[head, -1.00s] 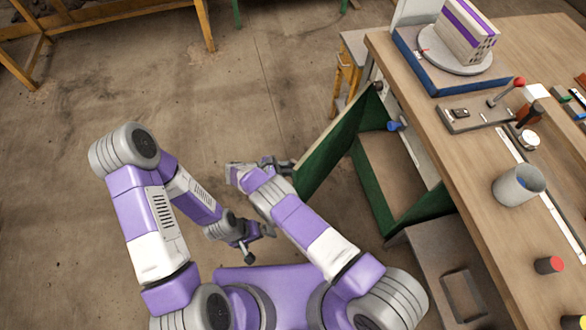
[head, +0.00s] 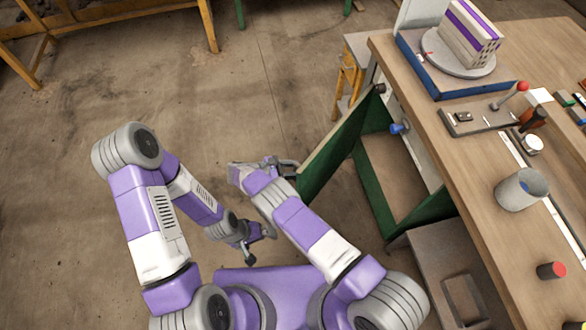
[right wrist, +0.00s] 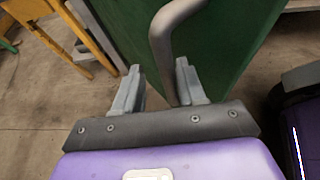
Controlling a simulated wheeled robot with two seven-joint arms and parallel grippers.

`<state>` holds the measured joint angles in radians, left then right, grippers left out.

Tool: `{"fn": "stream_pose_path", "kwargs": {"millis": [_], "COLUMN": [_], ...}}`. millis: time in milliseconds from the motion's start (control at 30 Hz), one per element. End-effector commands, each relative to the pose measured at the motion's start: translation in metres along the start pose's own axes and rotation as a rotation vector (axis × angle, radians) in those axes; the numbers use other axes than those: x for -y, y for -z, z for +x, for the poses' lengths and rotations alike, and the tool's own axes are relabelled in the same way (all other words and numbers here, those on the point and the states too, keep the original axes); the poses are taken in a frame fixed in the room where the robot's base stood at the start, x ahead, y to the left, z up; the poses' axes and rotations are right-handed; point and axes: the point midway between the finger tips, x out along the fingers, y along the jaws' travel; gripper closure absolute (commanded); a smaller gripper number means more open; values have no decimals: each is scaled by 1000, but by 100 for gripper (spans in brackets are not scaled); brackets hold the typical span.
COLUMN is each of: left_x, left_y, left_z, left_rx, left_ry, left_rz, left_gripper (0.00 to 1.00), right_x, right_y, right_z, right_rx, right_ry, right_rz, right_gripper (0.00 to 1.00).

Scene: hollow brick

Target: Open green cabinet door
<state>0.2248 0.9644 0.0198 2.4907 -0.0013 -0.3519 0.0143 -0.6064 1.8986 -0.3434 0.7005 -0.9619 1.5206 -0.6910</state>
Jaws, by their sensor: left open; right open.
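The green cabinet door (head: 338,148) stands swung open from the green cabinet frame (head: 372,195) under the workbench, showing the inside. My right gripper (head: 284,166) is at the door's free edge. In the right wrist view its two fingers (right wrist: 158,80) are apart, and a grey bent handle (right wrist: 168,40) on the green door runs down between them, nearer the right finger. I cannot tell whether it touches. My left gripper (head: 256,243) is open and empty, low over the floor near my base, away from the door.
The wooden workbench (head: 455,165) above the cabinet holds a grey cup (head: 517,190), a blue turntable base (head: 440,80) with a hollow brick, and a lever panel. A grey drawer unit (head: 445,270) stands beside the cabinet. The floor left of the door is clear.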

Motion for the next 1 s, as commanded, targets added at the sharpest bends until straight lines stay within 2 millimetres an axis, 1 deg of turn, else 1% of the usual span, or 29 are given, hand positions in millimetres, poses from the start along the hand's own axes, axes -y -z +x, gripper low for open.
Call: {"fn": "stream_pose_path", "kwargs": {"millis": [67, 167, 433, 700, 1000], "left_x": [0, 0, 0, 0, 0], "left_y": [0, 0, 0, 0, 0], "left_z": [0, 0, 0, 0, 0], "left_rx": [0, 0, 0, 0, 0], "left_ry": [0, 0, 0, 0, 0], "left_rz": [0, 0, 0, 0, 0], "left_gripper": [0, 0, 0, 0, 0], "right_x": [0, 0, 0, 0, 0], "right_y": [0, 1, 1, 0, 0], "right_z": [-2, -10, -55, -72, -76], "right_rx": [-1, -2, -1, 0, 0], "right_ry": [-1, -3, -3, -1, 1], "right_rz": [0, 0, 1, 0, 0], "right_gripper": [60, 60, 60, 60, 60]}}
